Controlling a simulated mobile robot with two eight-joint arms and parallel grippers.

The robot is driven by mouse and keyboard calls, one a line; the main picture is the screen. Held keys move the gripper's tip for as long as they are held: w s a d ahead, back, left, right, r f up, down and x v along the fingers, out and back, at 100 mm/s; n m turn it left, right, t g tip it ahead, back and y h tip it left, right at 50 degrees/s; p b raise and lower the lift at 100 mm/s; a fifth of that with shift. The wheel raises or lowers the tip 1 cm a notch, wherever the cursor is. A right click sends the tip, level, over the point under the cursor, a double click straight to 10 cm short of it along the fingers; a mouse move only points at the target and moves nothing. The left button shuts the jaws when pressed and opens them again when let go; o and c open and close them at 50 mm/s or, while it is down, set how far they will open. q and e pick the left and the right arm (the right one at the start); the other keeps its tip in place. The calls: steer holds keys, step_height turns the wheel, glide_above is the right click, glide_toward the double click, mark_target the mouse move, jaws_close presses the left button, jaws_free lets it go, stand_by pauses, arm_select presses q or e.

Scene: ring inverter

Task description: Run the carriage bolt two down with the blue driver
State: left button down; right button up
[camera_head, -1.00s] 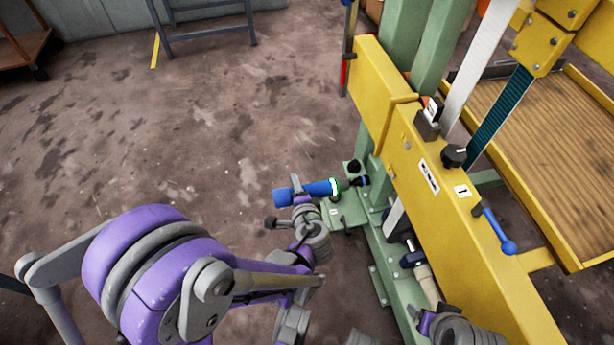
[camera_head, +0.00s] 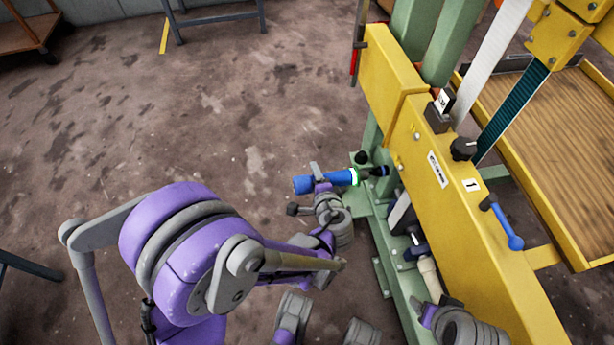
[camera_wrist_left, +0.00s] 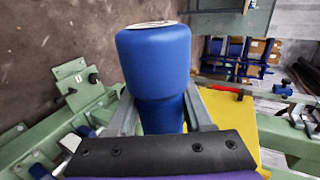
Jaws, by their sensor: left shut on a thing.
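My left gripper (camera_head: 319,175) is shut around the blue driver (camera_head: 304,185), which lies roughly level. A lit ring (camera_head: 354,177) circles its front, and its dark nose (camera_head: 377,171) points right at the green frame. I cannot tell whether the nose touches a bolt; carriage bolt two is not discernible. In the left wrist view the driver's thick blue rear end (camera_wrist_left: 153,60) sits between two grey fingers and hides its front. My right gripper (camera_head: 430,312) shows partly at the lower right, beside a cream cylinder (camera_head: 428,272); its jaws are unclear.
The yellow beam (camera_head: 430,170) with a plate marked 1 (camera_head: 471,185) runs along the right of the driver. A dark knob (camera_head: 362,157) stands on the green frame (camera_head: 383,280) just behind the nose. A blue-handled lever (camera_head: 505,230) hangs on the beam.

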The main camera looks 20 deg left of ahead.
mark_target(334, 173)
arm_select(q)
steer(key=shift+w+d, duration=0.7)
steer(key=shift+d, duration=0.3)
steer(key=shift+w+d, duration=0.35)
steer(key=shift+d, duration=0.2)
steer(key=shift+w+d, duration=0.35)
steer(key=shift+d, duration=0.2)
stand_by(2.1)
steer(key=shift+s+a, duration=0.5)
steer(key=shift+a, duration=0.25)
steer(key=shift+s+a, duration=0.45)
steer(key=shift+a, duration=0.25)
steer(key=shift+s+a, duration=0.5)
steer(key=shift+a, duration=0.25)
